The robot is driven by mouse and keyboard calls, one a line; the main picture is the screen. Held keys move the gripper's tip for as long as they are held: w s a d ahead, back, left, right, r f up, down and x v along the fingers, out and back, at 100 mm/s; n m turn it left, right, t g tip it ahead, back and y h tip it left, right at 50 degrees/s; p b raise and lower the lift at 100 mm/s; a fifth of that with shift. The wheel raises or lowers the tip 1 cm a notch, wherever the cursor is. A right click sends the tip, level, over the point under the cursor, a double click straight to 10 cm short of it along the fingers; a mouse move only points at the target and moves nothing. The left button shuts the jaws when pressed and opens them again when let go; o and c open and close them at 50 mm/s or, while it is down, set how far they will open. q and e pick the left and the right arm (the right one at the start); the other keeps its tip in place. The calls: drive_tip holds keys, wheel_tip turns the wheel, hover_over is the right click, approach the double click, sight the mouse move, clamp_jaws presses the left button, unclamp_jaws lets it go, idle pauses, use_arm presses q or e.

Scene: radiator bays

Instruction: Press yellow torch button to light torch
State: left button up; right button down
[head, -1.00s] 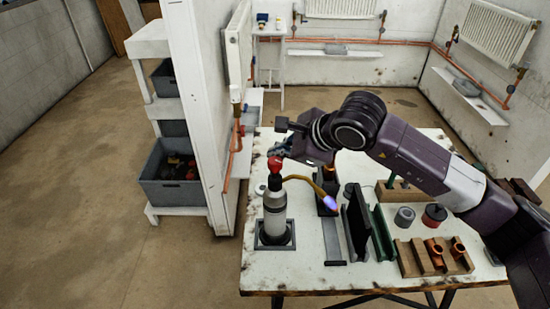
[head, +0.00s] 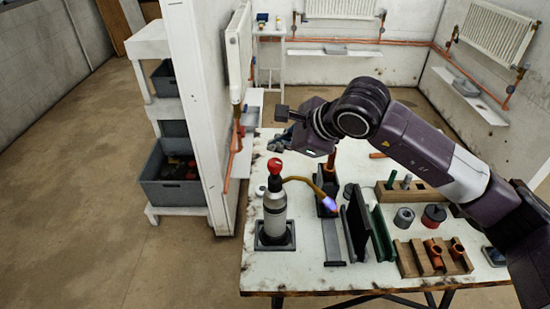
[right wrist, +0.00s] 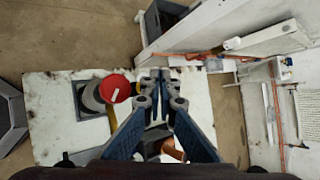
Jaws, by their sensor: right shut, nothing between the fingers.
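The torch (head: 275,215) is a grey bottle with a red head, standing upright in a dark square holder (head: 262,246) at the table's front left. Its curved brass tube points right, with a violet-blue flame (head: 330,203) at the tip. I cannot make out a yellow button. In the right wrist view the red head (right wrist: 115,88) is left of my fingers. My right gripper (right wrist: 158,78) is shut and empty. In the head view it (head: 280,141) is behind and above the red head, apart from it, partly hidden by the wrist. My left gripper is not in view.
The white table (head: 300,268) carries upright dark and green plates (head: 376,232), a wooden block with copper fittings (head: 432,256), and a red-and-black can (head: 433,216). A white partition (head: 200,110) stands close on the left. Grey bins (head: 172,190) sit beyond it.

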drive_tip(key=shift+r+p, duration=0.55)
drive_tip(key=shift+r, duration=1.45)
drive_tip(key=shift+s+d+f, duration=0.1)
